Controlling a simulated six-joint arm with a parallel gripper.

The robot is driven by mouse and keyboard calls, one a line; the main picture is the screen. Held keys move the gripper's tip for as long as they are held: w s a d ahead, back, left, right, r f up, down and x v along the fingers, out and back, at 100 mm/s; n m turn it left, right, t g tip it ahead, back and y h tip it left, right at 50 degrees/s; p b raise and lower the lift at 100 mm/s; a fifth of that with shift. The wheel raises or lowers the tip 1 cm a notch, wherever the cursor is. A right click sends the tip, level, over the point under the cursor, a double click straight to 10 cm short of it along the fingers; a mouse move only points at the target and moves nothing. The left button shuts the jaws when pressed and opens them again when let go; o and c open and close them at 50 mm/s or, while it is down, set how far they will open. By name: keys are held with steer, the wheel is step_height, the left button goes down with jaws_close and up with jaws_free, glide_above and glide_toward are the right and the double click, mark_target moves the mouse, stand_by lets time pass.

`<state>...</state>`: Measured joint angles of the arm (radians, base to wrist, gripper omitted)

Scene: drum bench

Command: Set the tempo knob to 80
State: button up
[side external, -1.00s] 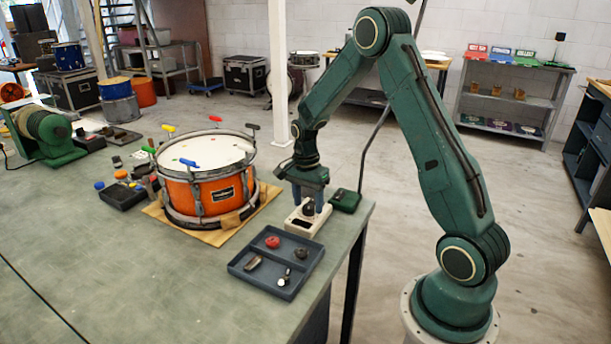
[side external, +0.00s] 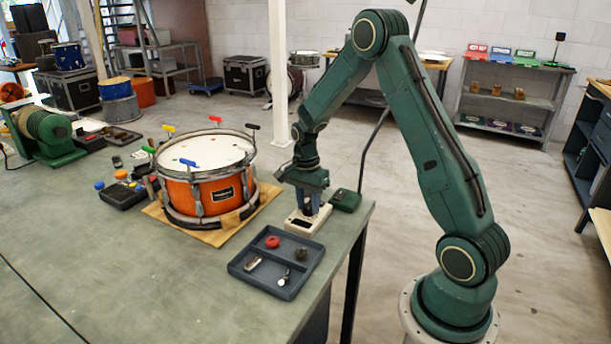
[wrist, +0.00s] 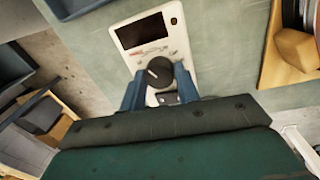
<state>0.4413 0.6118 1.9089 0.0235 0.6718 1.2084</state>
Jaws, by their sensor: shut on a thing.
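The tempo knob (wrist: 156,72) is a round black dial with a pale pointer line on the white tempo box (wrist: 177,35). The pointer aims to the upper left in the wrist view. The box has a dark display (wrist: 143,31) that shows no readable number. In the side view the white box (side external: 296,223) stands near the table's right edge. My gripper (wrist: 158,83) points down over the box, with its blue fingers shut on both sides of the knob. It also shows in the side view (side external: 308,207), where the fingers mostly hide the knob.
An orange drum (side external: 207,192) on a wooden board stands just left of the box. A grey divided tray (side external: 241,268) with small parts lies in front. The table's front left is clear.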

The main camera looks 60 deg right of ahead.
mark_target(306, 206)
steer(key=shift+n, duration=0.3)
steer(key=n, duration=0.4)
steer(key=shift+n, duration=0.3)
steer(key=n, duration=0.5)
stand_by(0.3)
steer(key=o, duration=1)
steer(key=shift+c, duration=0.2)
steer(key=shift+r, duration=0.1)
step_height(306, 206, up, 14)
steer(key=shift+w+a, duration=0.2)
steer(key=shift+a, duration=0.1)
